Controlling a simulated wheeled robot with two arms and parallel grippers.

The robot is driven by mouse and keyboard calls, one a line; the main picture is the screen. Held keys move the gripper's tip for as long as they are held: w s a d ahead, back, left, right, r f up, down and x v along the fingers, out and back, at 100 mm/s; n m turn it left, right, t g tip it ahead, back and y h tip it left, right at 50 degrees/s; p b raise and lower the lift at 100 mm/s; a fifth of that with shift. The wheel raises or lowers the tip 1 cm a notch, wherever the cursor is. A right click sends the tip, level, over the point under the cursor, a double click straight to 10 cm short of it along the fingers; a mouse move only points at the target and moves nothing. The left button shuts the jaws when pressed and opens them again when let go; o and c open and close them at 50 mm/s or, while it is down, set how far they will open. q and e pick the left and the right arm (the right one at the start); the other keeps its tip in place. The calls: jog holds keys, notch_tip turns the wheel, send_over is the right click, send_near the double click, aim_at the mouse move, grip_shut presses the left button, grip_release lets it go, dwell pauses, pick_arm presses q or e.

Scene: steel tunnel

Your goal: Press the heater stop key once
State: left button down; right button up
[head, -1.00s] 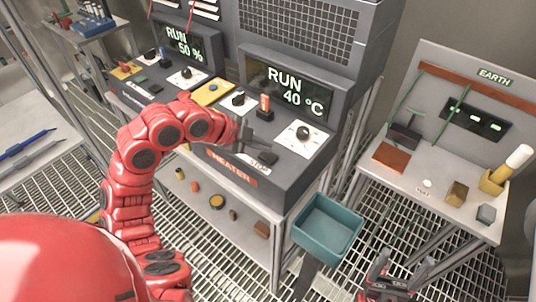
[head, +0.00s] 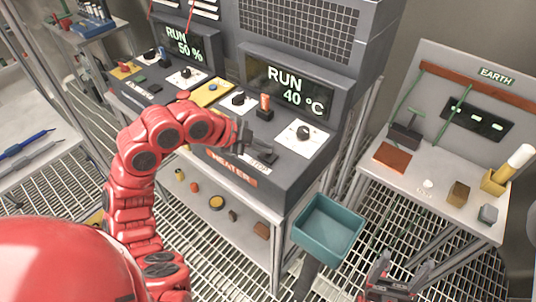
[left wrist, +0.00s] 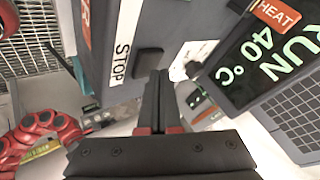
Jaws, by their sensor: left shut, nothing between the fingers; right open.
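The heater panel (head: 300,172) is a dark sloped console with an orange HEATER label (head: 232,167). Its screen (head: 290,88) reads RUN 40 °C. The dark stop key (head: 268,157) is partly hidden by my left gripper (head: 256,146). In the left wrist view, the white STOP label (left wrist: 123,48) lies beside the dark key (left wrist: 148,61). My left gripper (left wrist: 159,75) is shut and empty, its tips close to the key. I cannot tell whether they touch it. My right gripper (head: 397,275) is open and low, away from the panel.
A white-plated knob (head: 303,134) and an orange-topped switch (head: 265,106) stand near the key. A yellow plate (head: 212,91) and the 50 % screen (head: 183,40) lie farther left. A teal bin (head: 327,228) stands in front, and the EARTH bench (head: 420,185) is at right.

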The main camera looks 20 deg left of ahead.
aim_at(263, 155)
pick_arm(q)
jog(key=shift+f+b, duration=0.45)
jog(key=shift+f, duration=0.05)
dwell(0.3)
jog(key=shift+r, duration=0.1)
jog(key=shift+r+p, duration=0.3)
jog(key=shift+r, duration=0.55)
jog(key=shift+r+p, duration=1)
jog(key=shift+r, duration=1.5)
